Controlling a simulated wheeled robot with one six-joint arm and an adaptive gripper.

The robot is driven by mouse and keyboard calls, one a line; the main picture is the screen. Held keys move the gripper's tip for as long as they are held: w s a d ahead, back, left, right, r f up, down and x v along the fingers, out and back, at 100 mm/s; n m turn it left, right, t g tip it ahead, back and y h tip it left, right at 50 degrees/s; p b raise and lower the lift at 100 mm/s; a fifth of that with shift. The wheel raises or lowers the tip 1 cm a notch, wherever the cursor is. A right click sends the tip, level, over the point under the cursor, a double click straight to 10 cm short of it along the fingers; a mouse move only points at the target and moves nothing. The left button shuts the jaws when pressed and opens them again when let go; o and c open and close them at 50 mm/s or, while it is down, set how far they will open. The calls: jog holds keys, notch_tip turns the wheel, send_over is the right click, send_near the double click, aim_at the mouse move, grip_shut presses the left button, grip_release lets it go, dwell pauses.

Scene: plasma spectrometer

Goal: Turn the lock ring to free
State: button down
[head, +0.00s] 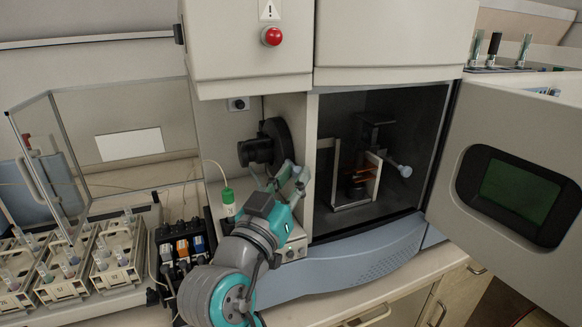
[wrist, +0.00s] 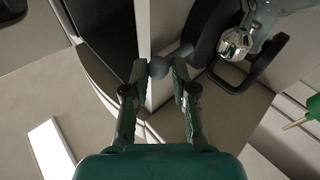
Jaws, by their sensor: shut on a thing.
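A black round fitting, which looks like the lock ring (head: 279,137), is on the instrument's front panel, left of the open chamber. In the wrist view the dark ring (wrist: 205,40) stands to the right of my fingertips, partly cut off by the frame. A small grey rounded grip (wrist: 158,67) sits between my fingertips and seems to belong to the ring. My gripper (head: 294,174) is just below and right of the ring. In the wrist view my gripper (wrist: 160,72) is shut on the grey grip. The ring's lower right side is partly hidden in the head view.
The dark chamber (head: 390,120) opens right of my gripper, its door (head: 520,190) swung out at right. A metal faceted knob (wrist: 235,44) and black loop handle (wrist: 262,72) are close by. A green-capped bottle (head: 229,203) and vial racks (head: 110,250) stand left.

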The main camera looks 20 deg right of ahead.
jog(key=shift+f+m, duration=0.3)
jog(key=shift+f, duration=0.05)
jog(key=c, duration=1)
grip_release()
jog(key=shift+d, duration=0.1)
jog(key=shift+o, duration=0.2)
jog(key=v, duration=1.2)
jog(key=shift+f, duration=0.3)
